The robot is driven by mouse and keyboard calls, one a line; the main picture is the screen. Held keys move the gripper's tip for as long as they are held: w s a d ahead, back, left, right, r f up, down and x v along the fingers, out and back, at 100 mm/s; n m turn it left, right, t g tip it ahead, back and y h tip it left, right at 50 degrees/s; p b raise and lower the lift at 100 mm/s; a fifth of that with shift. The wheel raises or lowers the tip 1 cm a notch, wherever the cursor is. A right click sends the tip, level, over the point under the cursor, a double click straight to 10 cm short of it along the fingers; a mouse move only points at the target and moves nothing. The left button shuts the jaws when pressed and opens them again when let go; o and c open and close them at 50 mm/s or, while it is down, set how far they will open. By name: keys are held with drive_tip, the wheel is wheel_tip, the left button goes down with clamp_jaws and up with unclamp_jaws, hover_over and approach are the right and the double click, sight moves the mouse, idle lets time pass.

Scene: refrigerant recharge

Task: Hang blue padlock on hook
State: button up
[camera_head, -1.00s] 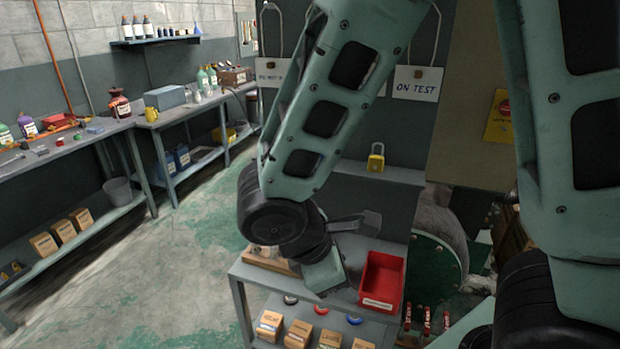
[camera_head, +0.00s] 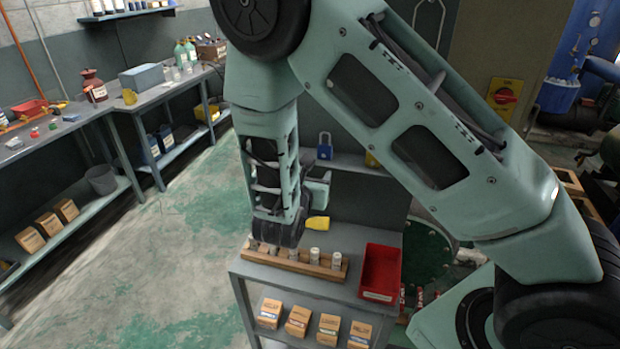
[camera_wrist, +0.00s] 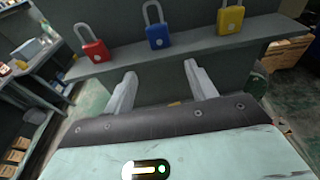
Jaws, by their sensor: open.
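The blue padlock (camera_head: 324,152) stands upright on a grey shelf, shackle up. In the wrist view the blue padlock (camera_wrist: 158,38) is in the middle of the shelf, between a red padlock (camera_wrist: 95,50) and a yellow padlock (camera_wrist: 230,20). My gripper (camera_wrist: 161,82) is open and empty, its two fingers pointing toward the shelf, below and short of the blue padlock. In the head view my gripper (camera_head: 318,190) is partly hidden by my wrist, below the shelf. No hook can be made out clearly; my arm covers much of the back panel.
The shelf edge (camera_wrist: 190,47) lies just beyond my fingers. Below is a cart (camera_head: 290,283) with a wooden rack (camera_head: 292,262) of small cylinders and a red bin (camera_head: 381,272). A yellow object (camera_head: 318,223) shows beside my wrist. The floor to the left is clear.

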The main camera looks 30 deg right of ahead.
sight(325, 144)
drive_tip(key=x, duration=0.3)
drive_tip(key=r+x, duration=0.1)
drive_tip(key=x, duration=0.5)
drive_tip(key=shift+w+d+r+b, duration=0.25)
drive_tip(key=shift+w+d+b, duration=0.1)
drive_tip(key=shift+d+b, duration=0.05)
drive_tip(key=shift+w+d+r, duration=0.1)
drive_tip(key=shift+w+d, duration=0.3)
drive_tip(key=c, duration=0.8)
drive_tip(key=shift+c, duration=0.2)
drive_tip(key=shift+r, duration=0.15)
drive_tip(key=shift+r+p, duration=0.35)
drive_tip(key=shift+r, duration=0.4)
